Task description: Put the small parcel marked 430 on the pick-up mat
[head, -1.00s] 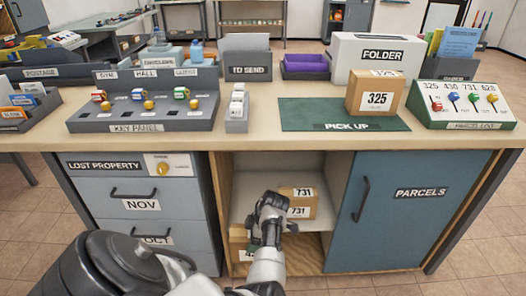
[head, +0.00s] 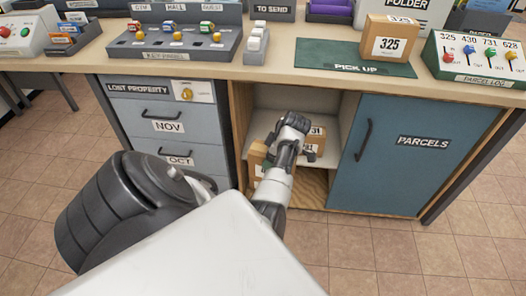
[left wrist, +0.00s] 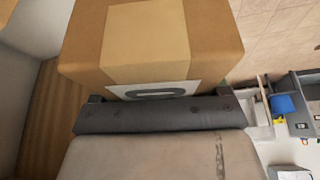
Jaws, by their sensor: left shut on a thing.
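My left gripper (head: 290,128) reaches into the open compartment under the counter. In the left wrist view its jaws (left wrist: 150,112) are shut on a brown taped parcel (left wrist: 150,45). The parcel's white label is mostly hidden behind the jaws; one round digit like a 0 shows. The green pick-up mat (head: 340,57) lies on the counter above. My right gripper is not in view.
Parcel 731 (head: 316,142) stands on the shelf behind my left gripper. Parcel 325 (head: 388,38) stands on the mat's right part; the left part is bare. The blue parcels door (head: 410,150) and lost-property drawers (head: 160,125) flank the compartment.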

